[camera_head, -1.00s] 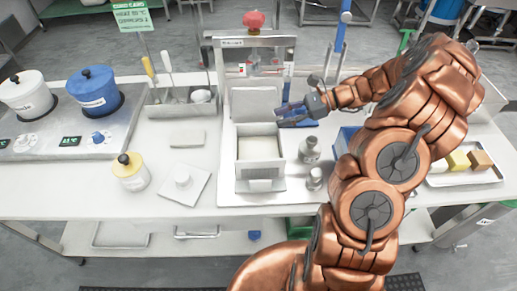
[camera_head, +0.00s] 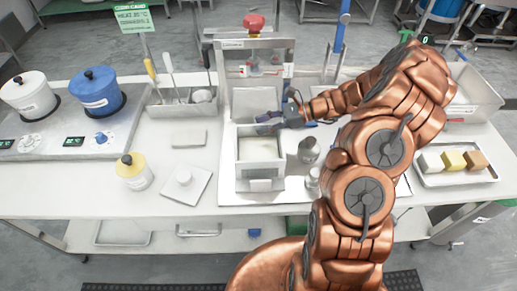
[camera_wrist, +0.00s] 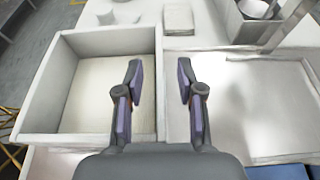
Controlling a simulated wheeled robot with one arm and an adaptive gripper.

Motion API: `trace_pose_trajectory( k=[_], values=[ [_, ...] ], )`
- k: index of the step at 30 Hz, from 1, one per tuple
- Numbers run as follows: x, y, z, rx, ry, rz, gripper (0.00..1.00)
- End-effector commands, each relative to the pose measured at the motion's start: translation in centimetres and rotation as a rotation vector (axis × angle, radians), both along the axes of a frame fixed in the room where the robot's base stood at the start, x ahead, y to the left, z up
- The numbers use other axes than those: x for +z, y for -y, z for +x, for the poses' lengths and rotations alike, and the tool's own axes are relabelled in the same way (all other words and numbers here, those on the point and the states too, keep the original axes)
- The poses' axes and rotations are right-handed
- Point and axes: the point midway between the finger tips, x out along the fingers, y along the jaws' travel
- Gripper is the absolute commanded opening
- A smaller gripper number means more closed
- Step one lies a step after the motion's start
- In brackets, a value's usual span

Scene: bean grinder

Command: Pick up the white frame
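The white frame is an open box with raised walls (camera_head: 262,171), standing on the metal base of the press stand in the middle of the table. It also shows at the left in the wrist view (camera_wrist: 48,88), with a pale flat floor inside. My gripper (camera_head: 266,122) is at its back wall in the head view. In the wrist view my gripper (camera_wrist: 159,68) is open, with the wall edge running between its two fingers. Nothing is clamped, and the exact height of the fingertips over the wall is unclear.
A press stand with a red knob (camera_head: 255,24) rises behind the frame. A metal bottle (camera_head: 309,151) stands close on its right. A tray with blocks (camera_head: 470,178) is at right.

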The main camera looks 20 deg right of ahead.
Motion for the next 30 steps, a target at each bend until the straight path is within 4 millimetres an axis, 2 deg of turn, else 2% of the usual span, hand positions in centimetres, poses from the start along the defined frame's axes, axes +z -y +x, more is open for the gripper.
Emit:
trace_pose_trajectory(
  k=[6,17,30],
  values=[
    [-0.06,-0.05,0.05,-0.001,0.001,-0.001,0.37],
    [-0.04,-0.04,0.03,-0.001,0.001,-0.001,0.0],
    [-0.03,-0.04,0.03,-0.001,0.001,-0.001,0.0]
  ],
)
